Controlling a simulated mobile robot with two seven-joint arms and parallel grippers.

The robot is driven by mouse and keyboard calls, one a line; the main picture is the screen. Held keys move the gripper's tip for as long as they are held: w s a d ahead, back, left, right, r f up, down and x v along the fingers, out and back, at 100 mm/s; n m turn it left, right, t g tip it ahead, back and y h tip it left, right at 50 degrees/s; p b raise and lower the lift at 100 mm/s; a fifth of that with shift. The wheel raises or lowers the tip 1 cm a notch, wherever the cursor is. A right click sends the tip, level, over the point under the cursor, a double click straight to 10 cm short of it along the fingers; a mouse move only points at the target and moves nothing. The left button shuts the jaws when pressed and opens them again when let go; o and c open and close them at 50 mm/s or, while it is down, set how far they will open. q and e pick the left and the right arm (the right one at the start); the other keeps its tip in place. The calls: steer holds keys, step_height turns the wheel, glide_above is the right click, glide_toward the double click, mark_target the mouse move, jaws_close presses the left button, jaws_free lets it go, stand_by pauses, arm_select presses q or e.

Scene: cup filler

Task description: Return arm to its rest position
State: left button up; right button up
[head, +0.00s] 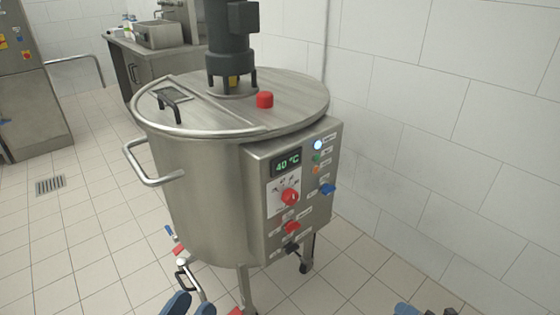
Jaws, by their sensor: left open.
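My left gripper (192,304) shows at the bottom edge, left of centre. My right gripper (425,311) shows only as a dark blue sliver at the bottom right edge. Its jaws are cut off by the frame. Most of both arms is out of view.
The tank's control box (290,190) reads 40 °C and has a red knob (290,197). A steel handle (150,165) sticks out left. A tiled wall (440,130) stands at the right. A counter (150,60) is at the back. Tiled floor (90,240) is open at left.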

steer(key=s+a+r+m, duration=0.6)
steer(key=a+r+m, duration=0.2)
steer(key=r+m, duration=0.15)
steer(key=s+a+r+m, duration=0.6)
steer(key=a+r+m, duration=0.2)
steer(key=r, duration=0.3)
steer(key=w+a+r+m+t+h, duration=0.1)
steer(key=w+a+r+m+t, duration=0.25)
steer(key=m+t, duration=0.2)
arm_select(q)
steer(key=s+a+r+g+y+p, duration=0.4)
steer(key=a+r+g+y+p, duration=0.1)
steer(key=p, duration=3.2)
steer(key=a+g, duration=0.1)
steer(key=a, duration=0.1)
steer(key=shift+a+r+g+y, duration=0.35)
steer(key=shift+a+g+y, duration=0.05)
arm_select(e)
steer(key=s+d+r+g+h, duration=0.4)
steer(key=d+r+g+h, duration=0.2)
steer(key=d+g, duration=0.1)
steer(key=shift+s+d+r+g, duration=0.15)
steer(key=shift+d+r+g, duration=0.2)
steer(key=shift+d, duration=0.25)
